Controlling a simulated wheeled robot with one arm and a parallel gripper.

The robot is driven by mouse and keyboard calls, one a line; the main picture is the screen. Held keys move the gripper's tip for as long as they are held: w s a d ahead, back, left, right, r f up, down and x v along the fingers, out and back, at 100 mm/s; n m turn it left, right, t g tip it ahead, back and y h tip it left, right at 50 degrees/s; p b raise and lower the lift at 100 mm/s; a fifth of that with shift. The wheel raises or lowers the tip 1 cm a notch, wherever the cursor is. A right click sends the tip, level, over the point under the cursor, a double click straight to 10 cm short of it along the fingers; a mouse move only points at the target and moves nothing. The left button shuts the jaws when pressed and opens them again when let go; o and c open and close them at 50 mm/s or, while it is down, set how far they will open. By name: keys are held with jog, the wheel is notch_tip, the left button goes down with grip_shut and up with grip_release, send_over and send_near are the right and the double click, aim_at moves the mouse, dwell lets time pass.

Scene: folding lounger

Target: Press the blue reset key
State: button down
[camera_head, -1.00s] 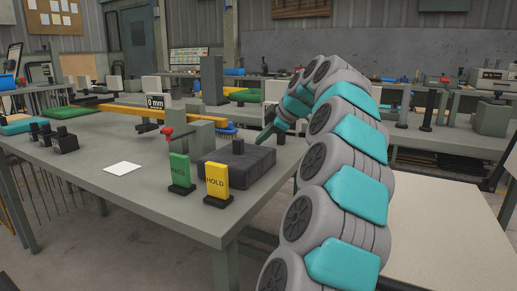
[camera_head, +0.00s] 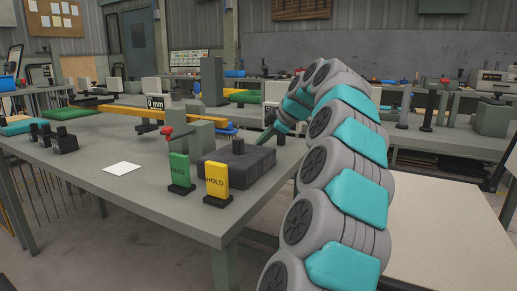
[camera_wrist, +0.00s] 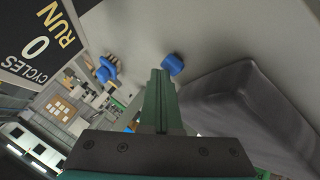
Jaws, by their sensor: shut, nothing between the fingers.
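A small round blue key (camera_wrist: 173,64) sticks out from a light grey surface in the wrist view. I take it for the reset key, but no label on it is readable. My gripper (camera_wrist: 158,74) is shut and empty. Its green fingertips end just below and left of the blue key in that view; I cannot tell whether they touch it. In the head view my gripper (camera_head: 265,136) is small and low behind the dark padded block (camera_head: 238,159). The blue key cannot be made out there.
A black display (camera_wrist: 38,38) reading CYCLES 0 RUN is at the wrist view's upper left. A dark grey block (camera_wrist: 250,105) lies right of the fingers. Green (camera_head: 179,170) and yellow HOLD (camera_head: 217,181) tags stand at the bench's front. A white card (camera_head: 123,168) lies left.

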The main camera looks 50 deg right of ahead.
jog(key=shift+r, duration=0.15)
jog(key=shift+r+p, duration=0.35)
jog(key=shift+r, duration=0.35)
jog(key=shift+r+p, duration=1.5)
jog(key=shift+r, duration=1.1)
jog(key=shift+f, duration=0.1)
